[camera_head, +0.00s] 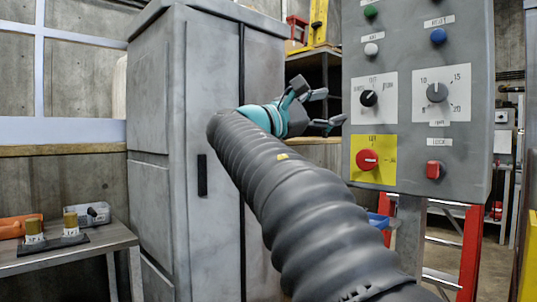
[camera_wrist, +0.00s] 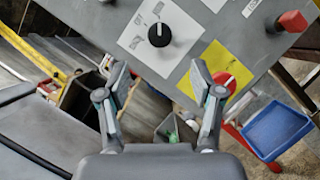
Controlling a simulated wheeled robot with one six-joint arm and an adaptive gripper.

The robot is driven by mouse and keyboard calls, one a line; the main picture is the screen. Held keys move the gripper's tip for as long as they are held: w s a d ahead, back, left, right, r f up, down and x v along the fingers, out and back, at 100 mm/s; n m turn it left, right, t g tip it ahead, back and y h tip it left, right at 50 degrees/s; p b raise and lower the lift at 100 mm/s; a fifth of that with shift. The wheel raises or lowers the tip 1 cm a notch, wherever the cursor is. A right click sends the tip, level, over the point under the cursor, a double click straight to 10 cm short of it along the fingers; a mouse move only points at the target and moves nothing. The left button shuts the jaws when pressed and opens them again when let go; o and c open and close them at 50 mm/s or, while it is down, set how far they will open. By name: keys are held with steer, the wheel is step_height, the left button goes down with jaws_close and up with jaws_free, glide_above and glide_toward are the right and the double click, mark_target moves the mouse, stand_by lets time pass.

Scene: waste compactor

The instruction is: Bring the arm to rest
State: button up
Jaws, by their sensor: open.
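My gripper (camera_head: 318,108) is at the end of my arm, in front of the grey cabinet and just left of the control panel (camera_head: 467,100). In the wrist view my gripper (camera_wrist: 160,100) has its two fingers spread wide apart with nothing between them. The panel carries a red button on a yellow plate (camera_head: 388,143), a black selector knob (camera_head: 369,98) and a larger dial (camera_head: 437,92). In the wrist view the right finger overlaps the yellow plate (camera_wrist: 232,62). I cannot tell whether it touches the panel.
A tall grey cabinet (camera_head: 180,130) stands behind my arm. A side table (camera_head: 110,240) at the left holds several small items. A red ladder (camera_head: 470,255) stands behind the panel. A blue tray (camera_wrist: 275,130) lies at the lower right of the wrist view.

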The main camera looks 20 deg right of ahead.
steer(key=w+f+t+y, duration=0.4)
steer(key=w+f, duration=0.2)
steer(key=f, duration=0.6)
steer(key=s+a+f+m+y, duration=0.1)
steer(key=a+f+y, duration=0.15)
steer(key=f, duration=0.55)
steer(key=s+a+f+y, duration=0.1)
steer(key=a+f+y, duration=0.1)
steer(key=f+y, duration=0.35)
steer(key=s+a+f+m+y, duration=0.3)
steer(key=s+a+f, duration=0.4)
steer(key=s+f, duration=0.5)
steer(key=s+a+f+m+y, duration=0.4)
steer(key=s+a+f, duration=0.4)
steer(key=s+f, duration=0.4)
steer(key=shift+s+f+y, duration=0.25)
steer(key=shift+f+y, duration=0.35)
steer(key=shift+y, duration=0.3)
